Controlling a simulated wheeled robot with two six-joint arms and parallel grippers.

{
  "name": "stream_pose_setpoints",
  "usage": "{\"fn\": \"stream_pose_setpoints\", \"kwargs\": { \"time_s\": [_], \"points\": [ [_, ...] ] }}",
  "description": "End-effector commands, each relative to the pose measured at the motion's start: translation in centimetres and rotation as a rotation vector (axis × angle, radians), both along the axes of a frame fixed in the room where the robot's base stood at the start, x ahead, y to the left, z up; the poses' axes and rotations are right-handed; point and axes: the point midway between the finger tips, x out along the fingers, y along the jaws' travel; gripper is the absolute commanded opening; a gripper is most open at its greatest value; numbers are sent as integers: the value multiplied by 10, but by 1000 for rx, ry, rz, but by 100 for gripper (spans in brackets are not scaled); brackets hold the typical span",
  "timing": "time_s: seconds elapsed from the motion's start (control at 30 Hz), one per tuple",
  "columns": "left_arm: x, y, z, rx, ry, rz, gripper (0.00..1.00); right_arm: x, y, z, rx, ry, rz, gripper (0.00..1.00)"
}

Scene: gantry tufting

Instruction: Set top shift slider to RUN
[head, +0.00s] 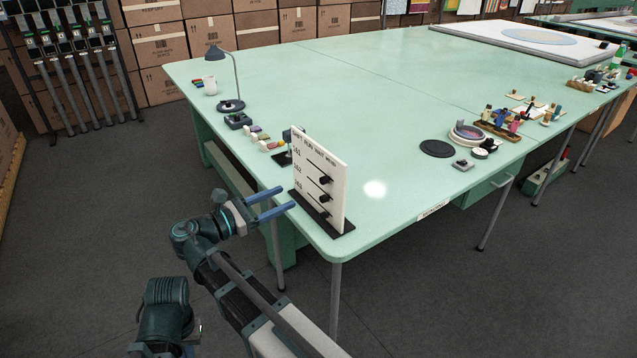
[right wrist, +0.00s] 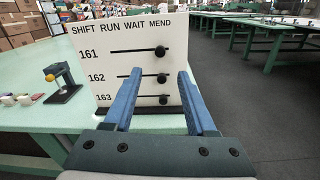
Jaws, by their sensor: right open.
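A white upright board (head: 335,200) stands on a dark base at the table's near corner. The right wrist view shows the board (right wrist: 120,66) with the headings SHIFT, RUN, WAIT and MEND over rows 161, 162 and 163. The top slider knob (right wrist: 160,51), middle knob (right wrist: 162,77) and bottom knob (right wrist: 163,98) are black, all at the right end of their slots, under MEND. My right gripper (head: 288,198) is open and empty, its blue fingers pointing at the board from its left. In the wrist view the lower knobs show between the fingers. My left gripper is not in view.
The green table (head: 300,80) has clear space behind the board. A lamp (head: 231,100) and small coloured blocks (head: 262,138) are to the left. A black disc (head: 437,148) and a round dish (head: 467,136) lie to the right. Open floor surrounds the near corner.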

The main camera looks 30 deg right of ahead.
Motion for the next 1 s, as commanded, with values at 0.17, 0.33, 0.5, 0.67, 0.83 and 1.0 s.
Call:
{"fn": "stream_pose_setpoints", "kwargs": {
  "time_s": [0.17,0.33,0.5,0.67,0.83,1.0],
  "points": [
    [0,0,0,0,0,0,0,2,-39,0,1,-1,-5,57],
    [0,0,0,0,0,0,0,7,-72,0,2,-1,-5,57],
    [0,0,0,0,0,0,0,10,-98,0,2,-1,-3,57],
    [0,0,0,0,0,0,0,13,-112,0,1,-1,-1,57],
    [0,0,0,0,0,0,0,13,-118,0,2,-1,-2,57],
    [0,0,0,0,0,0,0,13,-119,0,2,-1,-1,57]
  ]
}}
